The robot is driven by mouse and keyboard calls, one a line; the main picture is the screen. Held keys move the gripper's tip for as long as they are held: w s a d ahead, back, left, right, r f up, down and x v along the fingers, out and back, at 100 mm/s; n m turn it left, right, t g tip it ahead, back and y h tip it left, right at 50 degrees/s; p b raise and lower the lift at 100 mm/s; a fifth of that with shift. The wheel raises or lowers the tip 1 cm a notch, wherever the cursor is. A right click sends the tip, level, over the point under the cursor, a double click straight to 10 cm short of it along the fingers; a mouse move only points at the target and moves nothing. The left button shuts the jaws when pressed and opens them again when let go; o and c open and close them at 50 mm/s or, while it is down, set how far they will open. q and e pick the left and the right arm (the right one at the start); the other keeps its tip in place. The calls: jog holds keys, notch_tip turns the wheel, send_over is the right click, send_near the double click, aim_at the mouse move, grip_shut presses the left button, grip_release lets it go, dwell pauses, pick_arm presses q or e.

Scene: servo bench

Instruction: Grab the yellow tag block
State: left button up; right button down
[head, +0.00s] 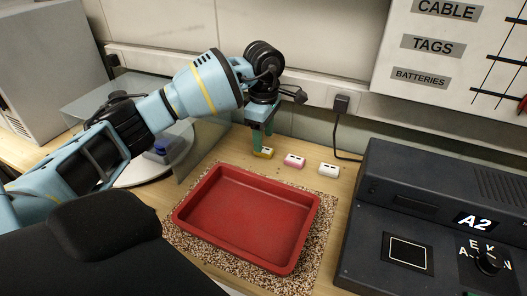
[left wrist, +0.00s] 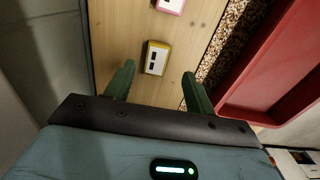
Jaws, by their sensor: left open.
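The yellow tag block (head: 264,153) lies on the wooden bench behind the red tray, at the left end of a short row of blocks. It is a small block with a yellow body and a white top with dark slots. My left gripper (head: 263,137) points down at it, and a finger hides part of the block in the head view. In the left wrist view the yellow tag block (left wrist: 156,58) shows between and just beyond the open green fingers (left wrist: 158,84), with wood visible on both sides. The fingers do not grip it. My right gripper is not in view.
A pink block (head: 294,160) and a white block (head: 329,169) lie to the right of the yellow one. The red tray (head: 247,262) sits on a speckled mat (head: 180,229) in front. A dark console (head: 440,215) stands at right, a clear panel (head: 205,148) at left.

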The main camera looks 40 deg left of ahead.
aim_at(265, 150)
pick_arm(q)
jog(key=f, duration=0.4)
jog(key=shift+w+d, duration=0.1)
jog(key=shift+w, duration=0.2)
jog(key=shift+c, duration=0.2)
jog(key=c, duration=1)
jog(key=shift+r, duration=0.15)
notch_tip(265, 150, up, 18)
jog(key=p, duration=0.1)
